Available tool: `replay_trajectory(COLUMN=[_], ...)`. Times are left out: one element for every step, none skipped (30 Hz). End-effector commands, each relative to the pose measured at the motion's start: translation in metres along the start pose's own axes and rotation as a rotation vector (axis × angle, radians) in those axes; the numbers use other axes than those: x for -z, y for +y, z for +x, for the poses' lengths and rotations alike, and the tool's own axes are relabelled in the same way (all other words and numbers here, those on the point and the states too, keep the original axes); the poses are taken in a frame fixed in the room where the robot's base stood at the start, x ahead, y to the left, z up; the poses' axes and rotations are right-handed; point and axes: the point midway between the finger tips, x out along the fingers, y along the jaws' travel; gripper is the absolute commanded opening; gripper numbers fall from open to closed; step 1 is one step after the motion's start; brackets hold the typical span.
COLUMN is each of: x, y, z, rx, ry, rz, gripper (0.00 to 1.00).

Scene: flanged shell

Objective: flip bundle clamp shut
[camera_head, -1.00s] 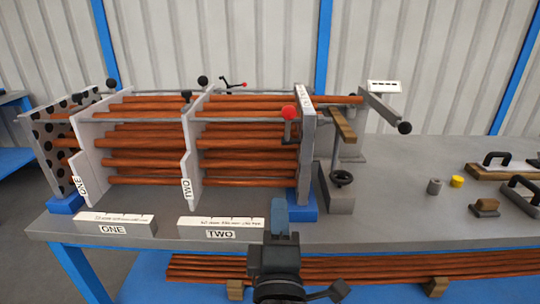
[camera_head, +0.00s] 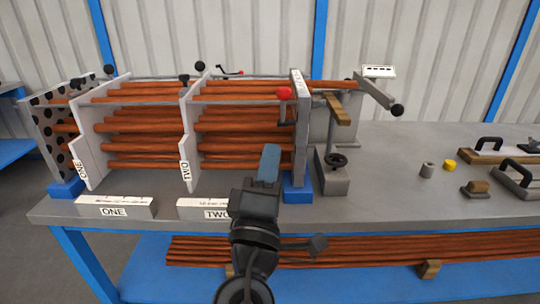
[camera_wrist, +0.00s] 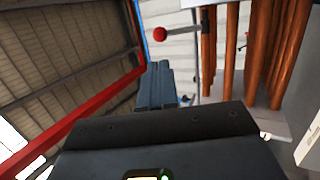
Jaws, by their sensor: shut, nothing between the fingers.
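A rack of copper tubes (camera_head: 150,142) stands on the grey bench between a perforated plate (camera_head: 57,135) and a grey end plate (camera_head: 300,140). A red-knobbed lever (camera_head: 285,94) is at the end plate; its red ball (camera_wrist: 160,34) and rod also show in the wrist view. A black-ball lever (camera_head: 397,110) sticks out at the right fixture. I cannot tell which part is the bundle clamp. My gripper (camera_head: 270,152) is shut and empty, in front of the rack and below the red knob in the picture. Its fingers (camera_wrist: 157,82) are together in the wrist view, apart from the red ball.
White-topped blocks marked ONE (camera_head: 114,207) and TWO (camera_head: 205,209) lie along the bench front. A handwheel block (camera_head: 332,178) stands right of the end plate. Handled tools (camera_head: 515,180) and a yellow cap (camera_head: 449,165) lie farther right.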

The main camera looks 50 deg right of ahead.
Motion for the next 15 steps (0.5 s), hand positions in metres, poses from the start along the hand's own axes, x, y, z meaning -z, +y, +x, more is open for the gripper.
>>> replay_trajectory(x=[-0.001,-0.001,-0.001,0.000,-0.001,0.000,-0.001,0.000,0.000,-0.001,-0.001,0.000,0.000,0.000,0.000], y=[0.003,0.003,0.003,0.003,0.003,0.003,0.003,0.003,0.003,0.003,0.003,0.003,0.003,0.003,0.002], z=[0.013,0.019,0.026,0.033,0.039,0.047,0.052,0.058,0.066,0.071,0.076,0.083,0.087,0.091,0.096], rx=[-0.001,-0.001,-0.001,-0.001,-0.001,-0.002,-0.001,0.000,-0.001,-0.001,-0.001,0.000,0.000,-0.001,0.000], ry=[-0.006,-0.005,-0.005,-0.004,-0.005,-0.005,-0.004,-0.004,-0.004,-0.005,-0.004,-0.003,-0.003,-0.002,-0.002], rz=[0.000,0.000,0.000,0.000,0.000,0.000,0.000,0.000,0.000,0.000,0.001,0.000,0.000,0.000,0.000], gripper=[0.00,0.00,0.00,0.00,0.00,0.00,0.00,0.00,0.00,0.00,0.00,0.00,0.00,0.00,0.00])
